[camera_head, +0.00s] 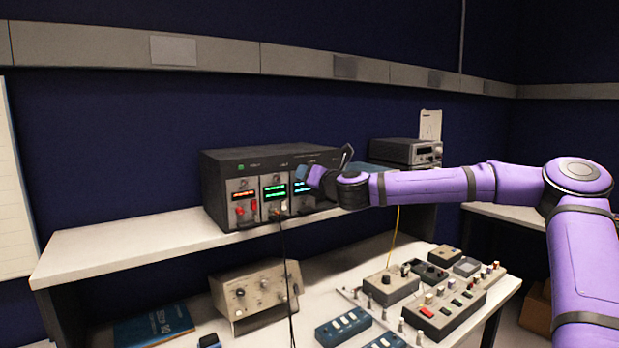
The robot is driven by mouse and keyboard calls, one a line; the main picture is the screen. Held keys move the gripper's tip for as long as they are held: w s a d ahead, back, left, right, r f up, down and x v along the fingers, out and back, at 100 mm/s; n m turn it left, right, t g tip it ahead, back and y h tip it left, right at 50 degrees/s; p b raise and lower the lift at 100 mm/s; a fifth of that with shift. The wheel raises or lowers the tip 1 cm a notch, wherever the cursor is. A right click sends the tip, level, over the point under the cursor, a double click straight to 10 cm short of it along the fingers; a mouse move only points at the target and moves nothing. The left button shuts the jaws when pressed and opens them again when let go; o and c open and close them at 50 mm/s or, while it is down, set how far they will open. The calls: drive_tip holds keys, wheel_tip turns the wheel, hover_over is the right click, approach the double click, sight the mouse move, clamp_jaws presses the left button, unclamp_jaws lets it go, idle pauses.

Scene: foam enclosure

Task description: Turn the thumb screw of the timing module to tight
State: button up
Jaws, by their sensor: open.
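A dark rack unit (245,160) stands on the shelf and holds three front modules. The left module (243,204) has an orange-red display and red knobs. The middle module (274,197) has green displays and a cable plugged in low on its face. The right module (303,205) has blue-green displays and is partly hidden by my gripper. I cannot read which is the timing module, and its thumb screw is too small to make out. My gripper (330,166) is open in front of the rack's right side; I cannot tell whether it touches anything.
A smaller grey instrument (408,151) stands right of the rack behind my arm. A dark cable (287,265) hangs in front of the shelf (130,241). The lower bench carries a beige box (255,295) and several control boxes (445,310). The shelf's left end is clear.

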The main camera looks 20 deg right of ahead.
drive_tip(key=v, duration=1)
drive_tip(key=shift+s+d, duration=0.15)
drive_tip(key=shift+s, duration=0.25)
